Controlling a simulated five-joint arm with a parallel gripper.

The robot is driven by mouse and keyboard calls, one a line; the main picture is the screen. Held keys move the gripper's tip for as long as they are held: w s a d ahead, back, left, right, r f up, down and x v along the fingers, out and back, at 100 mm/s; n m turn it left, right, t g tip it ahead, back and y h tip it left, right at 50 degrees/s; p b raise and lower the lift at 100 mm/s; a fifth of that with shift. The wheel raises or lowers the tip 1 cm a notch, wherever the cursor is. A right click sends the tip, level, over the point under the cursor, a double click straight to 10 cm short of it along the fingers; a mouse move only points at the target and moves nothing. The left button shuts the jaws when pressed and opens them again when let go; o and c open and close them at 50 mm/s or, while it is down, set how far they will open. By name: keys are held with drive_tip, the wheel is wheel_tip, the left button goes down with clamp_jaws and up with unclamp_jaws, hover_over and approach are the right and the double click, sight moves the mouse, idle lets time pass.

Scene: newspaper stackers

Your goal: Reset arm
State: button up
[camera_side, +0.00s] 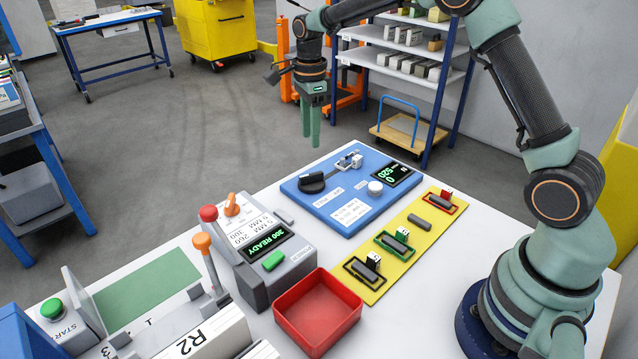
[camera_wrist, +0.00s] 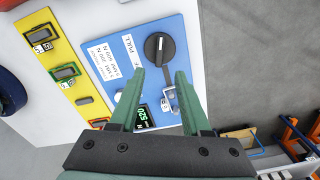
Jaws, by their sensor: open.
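My gripper (camera_side: 311,138) points down in the side view, near the far edge of the white table and just beyond the blue panel (camera_side: 320,219). Its two green fingers are apart with nothing between them. In the wrist view my gripper (camera_wrist: 160,72) is open in front of the blue panel (camera_wrist: 108,35). A black rotary knob (camera_wrist: 160,46) shows beyond the fingertips, and a metal latch (camera_wrist: 172,96) shows between the fingers. The fingers look clear of the panel; the exact height cannot be told.
A yellow strip (camera_side: 412,242) with several framed slots lies beside the panel. A red tray (camera_side: 318,310) and a grey console (camera_side: 264,250) with upright levers stand in front. A shelf rack (camera_side: 440,75) stands behind the table. Open floor (camera_side: 200,130) lies to the left.

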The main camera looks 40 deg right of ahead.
drive_tip(key=shift+r, duration=0.65)
drive_tip(key=s+a+r+n+t, duration=0.1)
drive_tip(key=s+r+n+t, duration=0.1)
drive_tip(key=s+r+n, duration=0.75)
drive_tip(key=s+a+n+t, duration=0.1)
drive_tip(key=s+n+t, duration=0.2)
drive_tip(key=s+n, duration=0.9)
drive_tip(key=shift+s+a+f+t, duration=0.15)
drive_tip(key=shift+s+a+t, duration=0.1)
drive_tip(key=shift+t, duration=0.05)
drive_tip(key=shift+n, duration=0.25)
